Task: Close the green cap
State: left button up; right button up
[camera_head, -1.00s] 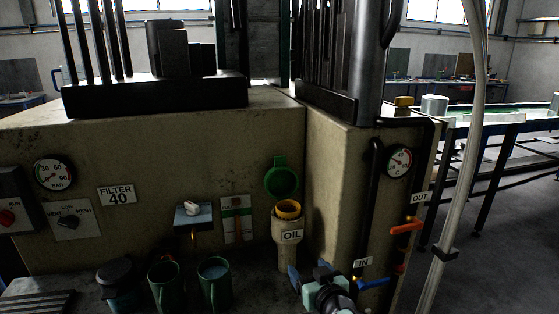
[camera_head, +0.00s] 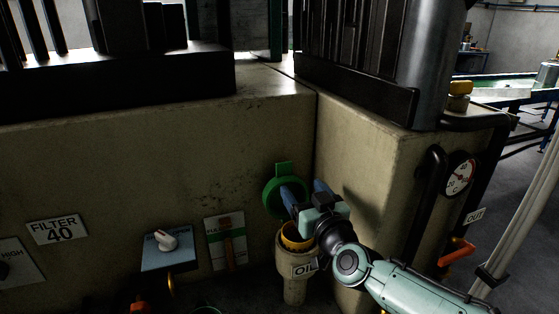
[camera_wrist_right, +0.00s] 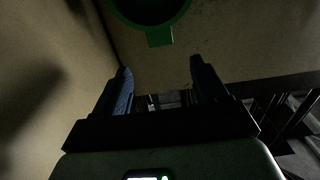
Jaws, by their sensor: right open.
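The green cap (camera_head: 275,190) stands raised on its hinge behind the filler neck, with a tab at its top. It also shows at the top of the right wrist view (camera_wrist_right: 157,24), tab pointing down. The filler neck (camera_head: 292,262) has a yellow mouth (camera_head: 293,240) and an OIL label, and it is uncovered. My right gripper (camera_head: 305,187) is open in front of the cap's right side, above the neck. In the right wrist view its two fingers (camera_wrist_right: 160,75) are apart with nothing between them. It hides part of the cap and neck. My left gripper is out of view.
A machine wall stands close behind the cap, with a corner (camera_head: 316,130) to its right. A blue switch plate (camera_head: 168,249) and a level gauge (camera_head: 226,241) sit left of the neck. Black pipes and an orange lever (camera_head: 457,252) are at the right.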

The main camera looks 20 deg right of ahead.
aim_at(284, 167)
jog(key=w, duration=1.2)
jog(key=shift+w+d, duration=0.2)
jog(key=shift+d, duration=0.1)
